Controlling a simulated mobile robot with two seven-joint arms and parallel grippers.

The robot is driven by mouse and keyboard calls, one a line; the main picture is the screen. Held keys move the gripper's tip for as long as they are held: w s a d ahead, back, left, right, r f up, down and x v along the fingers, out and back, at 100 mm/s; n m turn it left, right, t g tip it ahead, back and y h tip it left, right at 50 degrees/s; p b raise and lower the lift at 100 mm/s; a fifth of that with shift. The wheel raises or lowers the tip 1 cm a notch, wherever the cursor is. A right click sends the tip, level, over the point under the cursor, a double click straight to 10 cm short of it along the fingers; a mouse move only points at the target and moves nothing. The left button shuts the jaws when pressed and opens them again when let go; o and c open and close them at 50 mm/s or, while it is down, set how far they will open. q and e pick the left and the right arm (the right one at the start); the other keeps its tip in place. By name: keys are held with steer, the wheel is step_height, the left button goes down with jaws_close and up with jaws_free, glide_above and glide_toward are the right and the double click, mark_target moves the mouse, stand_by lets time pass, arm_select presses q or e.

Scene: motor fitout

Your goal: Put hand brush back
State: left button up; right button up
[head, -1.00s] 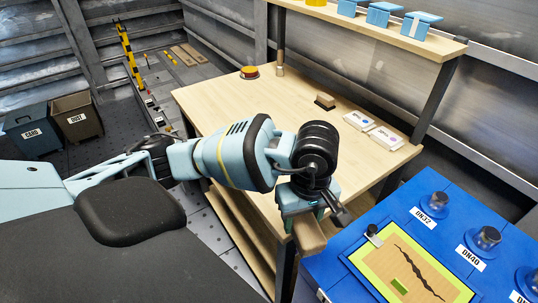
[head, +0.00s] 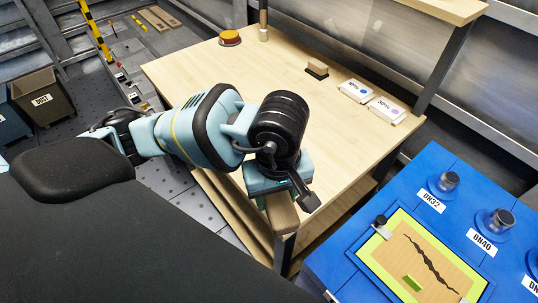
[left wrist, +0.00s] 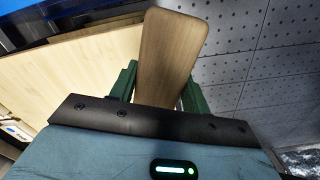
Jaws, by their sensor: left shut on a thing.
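My left gripper (head: 277,196) is shut on a long wooden piece, which I take to be the hand brush (head: 284,217). It hangs low at the table's front right corner, with its lower part in front of the table edge. In the left wrist view the flat, light-brown wooden face of the hand brush (left wrist: 172,50) stands between the green fingers (left wrist: 158,88). No bristles show in either view. The wooden worktable (head: 215,85) lies beyond the gripper. My right gripper is not in view.
On the table stand a red-orange round item (head: 230,38), a small brown block (head: 317,69) and two white boxes (head: 356,91) (head: 386,110). A blue bench (head: 440,175) with labelled knobs and a framed cracked panel is at right. The middle of the tabletop is clear.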

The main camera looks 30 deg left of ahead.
arm_select(q)
steer(key=w+a, duration=0.3)
steer(key=w, duration=0.1)
steer(key=w+a+f, duration=0.1)
steer(key=w+a, duration=0.2)
steer(key=w, duration=0.1)
steer(key=w+a+p, duration=0.1)
steer(key=w+a, duration=0.1)
steer(key=w, duration=0.3)
steer(key=shift+a+f, duration=0.2)
steer(key=shift+a, duration=0.2)
steer(key=shift+a+f, duration=0.1)
steer(key=shift+f, duration=1.7)
steer(key=shift+f, duration=0.2)
steer(key=o, duration=1)
steer(key=shift+o, duration=0.2)
steer(key=shift+r, duration=0.1)
step_height(320, 180, up, 12)
